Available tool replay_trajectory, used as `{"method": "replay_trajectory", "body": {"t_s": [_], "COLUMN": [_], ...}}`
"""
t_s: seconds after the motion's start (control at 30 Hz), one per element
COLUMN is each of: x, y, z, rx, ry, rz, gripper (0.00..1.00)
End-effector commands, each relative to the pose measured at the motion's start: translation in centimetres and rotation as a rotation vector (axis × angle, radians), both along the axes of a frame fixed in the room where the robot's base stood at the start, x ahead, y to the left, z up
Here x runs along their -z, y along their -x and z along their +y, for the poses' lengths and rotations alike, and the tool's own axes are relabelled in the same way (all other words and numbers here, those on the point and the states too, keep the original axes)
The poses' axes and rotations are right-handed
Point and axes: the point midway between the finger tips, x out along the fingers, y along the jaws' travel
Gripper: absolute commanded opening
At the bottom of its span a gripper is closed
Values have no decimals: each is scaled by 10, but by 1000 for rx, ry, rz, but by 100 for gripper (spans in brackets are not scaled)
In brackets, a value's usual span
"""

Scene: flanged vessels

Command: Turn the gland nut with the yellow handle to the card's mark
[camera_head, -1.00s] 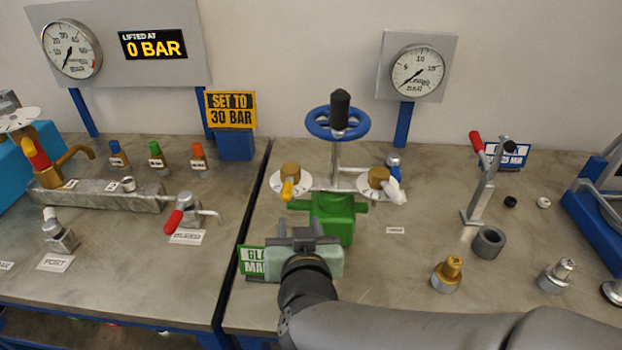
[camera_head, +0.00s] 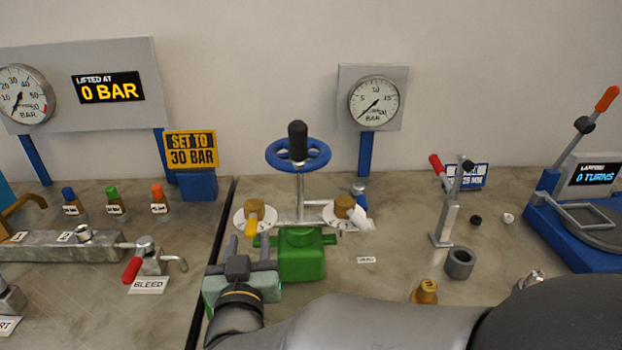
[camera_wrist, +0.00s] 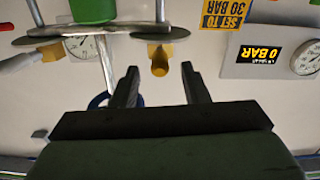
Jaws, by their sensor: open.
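The yellow handle (camera_head: 251,228) sticks forward from a brass gland nut (camera_head: 256,205) on the left white disc (camera_head: 239,220) of the green valve (camera_head: 302,258). A second brass nut (camera_head: 344,204) with a white handle (camera_head: 363,219) is on the right disc. My gripper (camera_head: 249,247) is open and empty, just in front of and below the yellow handle. In the wrist view, which is upside down, the yellow handle (camera_wrist: 159,62) shows beyond and between the two fingertips (camera_wrist: 160,72), apart from both. The disc's marks are too small to read, and I see no gland card.
The blue handwheel (camera_head: 298,154) stands above the valve on a metal stem. A gauge (camera_head: 374,103) and the "SET TO 30 BAR" sign (camera_head: 190,150) are behind. A red-handled bleed valve (camera_head: 146,263) is at left.

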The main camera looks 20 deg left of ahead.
Motion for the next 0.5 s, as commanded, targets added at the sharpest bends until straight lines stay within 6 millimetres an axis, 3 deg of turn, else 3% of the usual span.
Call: {"method": "replay_trajectory", "body": {"t_s": [0.2, 0.5], "x": [0, 0], "y": [-40, -61], "z": [13, 21], "rx": [2, 1], "ry": [1, 1], "rz": [0, 0], "gripper": [41, 41]}}
